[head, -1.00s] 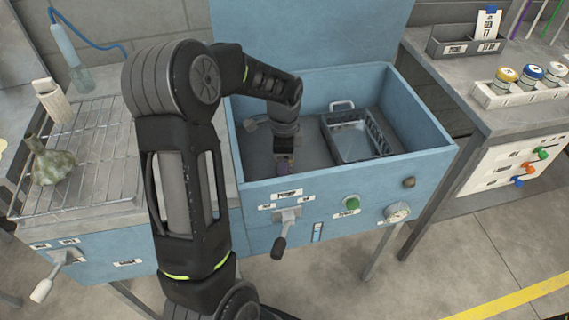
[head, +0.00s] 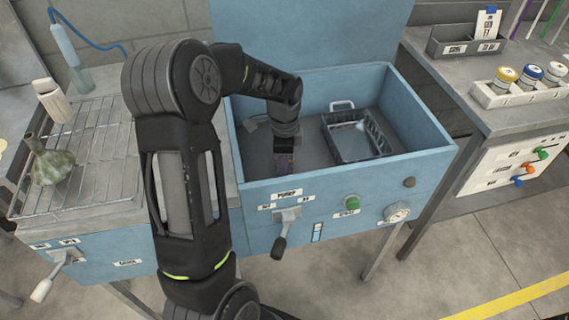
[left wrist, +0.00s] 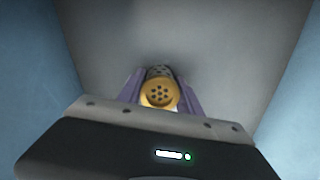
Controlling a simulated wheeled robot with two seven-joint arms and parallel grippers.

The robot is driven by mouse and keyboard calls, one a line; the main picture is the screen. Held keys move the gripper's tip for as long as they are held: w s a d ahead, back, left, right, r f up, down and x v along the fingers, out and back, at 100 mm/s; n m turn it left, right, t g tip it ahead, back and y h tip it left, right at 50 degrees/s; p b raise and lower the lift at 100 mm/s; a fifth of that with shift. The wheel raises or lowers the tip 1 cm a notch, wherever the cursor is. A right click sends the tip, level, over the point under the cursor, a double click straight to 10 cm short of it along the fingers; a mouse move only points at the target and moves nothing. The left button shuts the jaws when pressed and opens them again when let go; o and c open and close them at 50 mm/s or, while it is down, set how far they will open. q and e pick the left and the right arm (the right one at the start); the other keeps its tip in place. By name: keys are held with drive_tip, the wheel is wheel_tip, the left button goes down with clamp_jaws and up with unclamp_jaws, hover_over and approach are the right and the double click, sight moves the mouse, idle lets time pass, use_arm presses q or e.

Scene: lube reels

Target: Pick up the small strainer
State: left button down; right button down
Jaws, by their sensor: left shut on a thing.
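The strainer cannot be made out there. My right gripper is not in view.
A grey wire basket (head: 383,140) stands in the tub to the right of my gripper. A wire rack (head: 100,150) on the left holds a greenish flask-like part (head: 52,165). A bench with several capped jars (head: 530,75) stands at the right.

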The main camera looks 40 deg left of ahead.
use_arm(q)
wheel_tip(320, 180, up, 10)
drive_tip(key=shift+r, duration=0.1)
idle(0.6)
idle(0.5)
